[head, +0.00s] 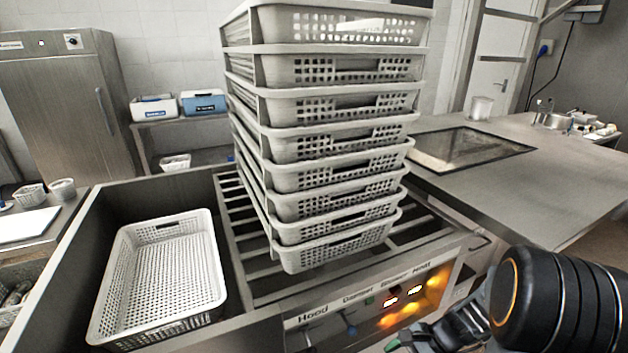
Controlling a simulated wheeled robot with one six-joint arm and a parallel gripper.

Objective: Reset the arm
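My arm shows at the lower right of the head view as a black link with an orange ring. The part at the bottom edge (452,328) seems to be my gripper, dark and partly cut off, in front of the machine's control panel (375,303). I cannot make out its fingertips or whether it holds anything. A tall stack of white perforated baskets (345,167) stands on the slatted rack (262,268), left of my arm and apart from it.
A single empty white basket (165,270) lies in the sunken bay at the left. A steel counter (540,175) with a dark inset panel (465,148) is at the right. A metal cabinet (62,110) and a shelf with boxes (203,101) stand behind.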

